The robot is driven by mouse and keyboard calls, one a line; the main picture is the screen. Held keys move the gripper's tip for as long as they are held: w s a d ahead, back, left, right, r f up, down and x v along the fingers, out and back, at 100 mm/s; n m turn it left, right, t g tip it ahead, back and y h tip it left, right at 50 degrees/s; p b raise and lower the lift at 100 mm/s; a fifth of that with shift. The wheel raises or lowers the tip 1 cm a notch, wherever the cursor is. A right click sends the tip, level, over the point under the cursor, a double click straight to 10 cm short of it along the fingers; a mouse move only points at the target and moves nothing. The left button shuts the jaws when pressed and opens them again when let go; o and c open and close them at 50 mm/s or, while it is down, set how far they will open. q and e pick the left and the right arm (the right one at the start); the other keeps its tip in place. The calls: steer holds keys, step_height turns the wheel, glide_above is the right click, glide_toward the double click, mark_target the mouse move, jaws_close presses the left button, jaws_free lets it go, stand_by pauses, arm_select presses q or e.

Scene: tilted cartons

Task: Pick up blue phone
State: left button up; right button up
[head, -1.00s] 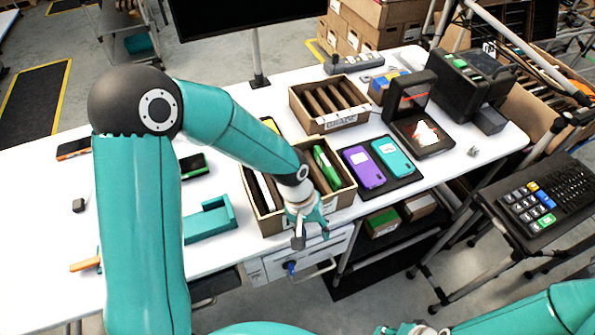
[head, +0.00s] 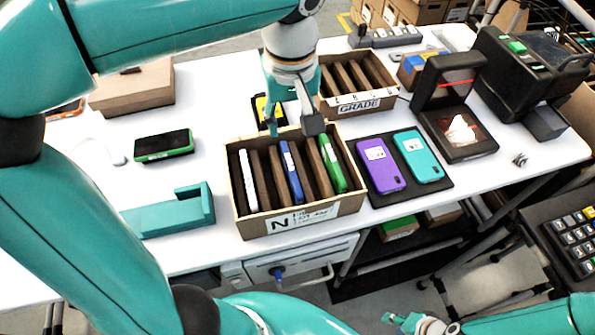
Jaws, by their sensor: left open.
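The blue phone (head: 291,173) stands on edge in a slot of the open carton marked N (head: 305,219), in the head view's middle. It is between a white phone (head: 248,180) on its left and a green phone (head: 332,164) on its right, with brown dividers between them. My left gripper (head: 293,130) is open and empty, pointing down over the carton's back edge, above and behind the blue phone. My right gripper (head: 408,322) is low at the bottom edge, away from the carton; its fingers are too small to read.
A carton marked GRADE (head: 359,104) stands behind. A black mat (head: 402,189) with a purple phone (head: 380,166) and a teal phone (head: 418,157) lies right. A teal holder (head: 168,217) and a green-edged phone (head: 163,145) lie left. A black scanner (head: 459,134) stands at right.

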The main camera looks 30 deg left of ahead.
arm_select(q)
glide_above(291, 166)
steer(key=f, duration=1)
steer(key=shift+s+a, duration=0.15)
steer(key=shift+s, duration=0.1)
steer(key=shift+w+f, duration=0.15)
steer(key=shift+f, duration=1.25)
steer(key=shift+w+f, duration=0.1)
steer(key=shift+f, duration=1.25)
jaws_close()
